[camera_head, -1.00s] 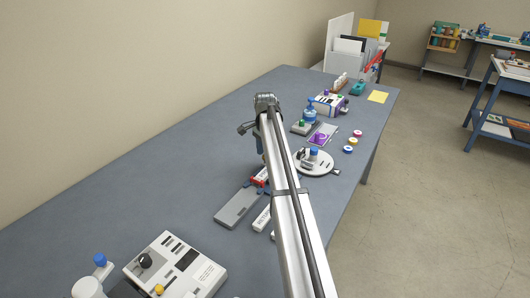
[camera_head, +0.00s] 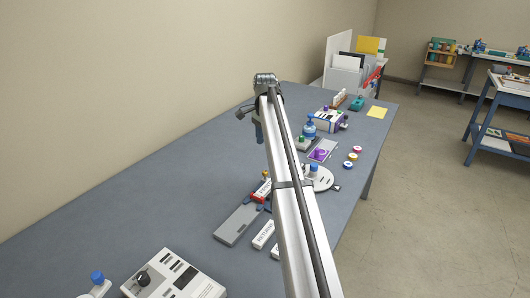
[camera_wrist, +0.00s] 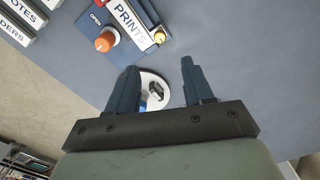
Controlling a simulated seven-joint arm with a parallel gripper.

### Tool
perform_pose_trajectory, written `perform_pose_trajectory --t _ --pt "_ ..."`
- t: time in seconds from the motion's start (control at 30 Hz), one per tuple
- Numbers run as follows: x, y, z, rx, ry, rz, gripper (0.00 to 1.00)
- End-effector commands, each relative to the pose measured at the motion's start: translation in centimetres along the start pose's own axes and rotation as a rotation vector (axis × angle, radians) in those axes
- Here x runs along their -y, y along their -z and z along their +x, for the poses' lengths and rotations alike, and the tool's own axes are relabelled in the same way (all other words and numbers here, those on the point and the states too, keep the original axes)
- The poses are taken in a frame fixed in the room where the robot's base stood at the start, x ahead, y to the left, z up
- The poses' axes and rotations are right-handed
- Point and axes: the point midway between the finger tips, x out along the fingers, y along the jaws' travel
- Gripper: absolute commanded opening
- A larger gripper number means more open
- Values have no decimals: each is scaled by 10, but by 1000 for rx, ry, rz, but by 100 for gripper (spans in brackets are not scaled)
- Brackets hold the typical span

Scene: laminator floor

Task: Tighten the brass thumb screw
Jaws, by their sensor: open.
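A small brass-yellow knob, which looks like the thumb screw (camera_wrist: 159,37), sits at the end of a white block marked PRINTS (camera_wrist: 130,20) in the wrist view. A small brass spot near the same block also shows in the head view (camera_head: 265,173), partly screened by my arm. An orange knob (camera_wrist: 105,41) stands on the blue plate beside the block. My gripper (camera_wrist: 158,72) is open and empty. In the wrist view the screw lies beyond the fingertips, apart from them. In the head view my gripper (camera_head: 259,132) hangs above the bench.
A round white base (camera_wrist: 154,80) shows between my fingers. A grey plate (camera_head: 237,225) and white labelled blocks (camera_head: 263,235) lie near my arm. A white machine (camera_head: 175,278) stands at the front.

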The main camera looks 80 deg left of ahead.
Motion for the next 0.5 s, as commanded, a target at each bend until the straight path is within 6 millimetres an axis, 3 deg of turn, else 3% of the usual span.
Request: perform_pose_trajectory --t 0.2,0.5 --pt "0 0 -17 0 1 0 51" --pt "0 0 -19 0 0 0 51"
